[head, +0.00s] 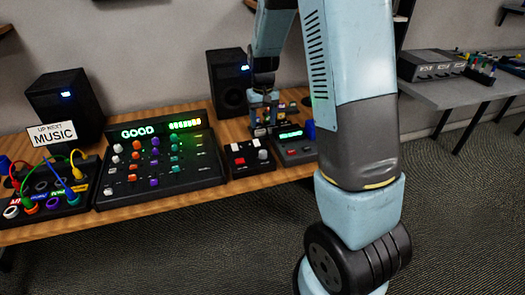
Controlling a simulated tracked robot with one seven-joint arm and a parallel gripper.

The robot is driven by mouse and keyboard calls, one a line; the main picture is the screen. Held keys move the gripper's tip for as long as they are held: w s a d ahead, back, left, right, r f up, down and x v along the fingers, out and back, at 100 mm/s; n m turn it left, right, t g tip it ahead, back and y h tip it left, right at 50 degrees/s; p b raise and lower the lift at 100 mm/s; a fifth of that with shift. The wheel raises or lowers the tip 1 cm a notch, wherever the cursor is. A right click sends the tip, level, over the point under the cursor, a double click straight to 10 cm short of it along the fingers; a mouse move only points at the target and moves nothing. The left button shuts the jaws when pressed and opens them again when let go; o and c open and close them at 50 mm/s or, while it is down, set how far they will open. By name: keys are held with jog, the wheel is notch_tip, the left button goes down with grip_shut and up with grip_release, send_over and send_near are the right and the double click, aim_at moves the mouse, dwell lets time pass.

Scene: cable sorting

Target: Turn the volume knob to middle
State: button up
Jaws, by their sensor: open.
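My gripper (263,124) is small in the head view, pointing down over the back of the table, behind two small boxes. Its jaws are open, and nothing shows held between them.
A small box with a red button (239,161) and a grey box with a green display (291,134) stand right of the mixer. A patch panel (76,208) with coloured cables is at left. Two black speakers (67,105) (226,80) stand behind. My arm covers the table's right end.

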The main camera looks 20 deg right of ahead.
aim_at(263, 152)
notch_tip(263, 152, down, 14)
dwell(0.6)
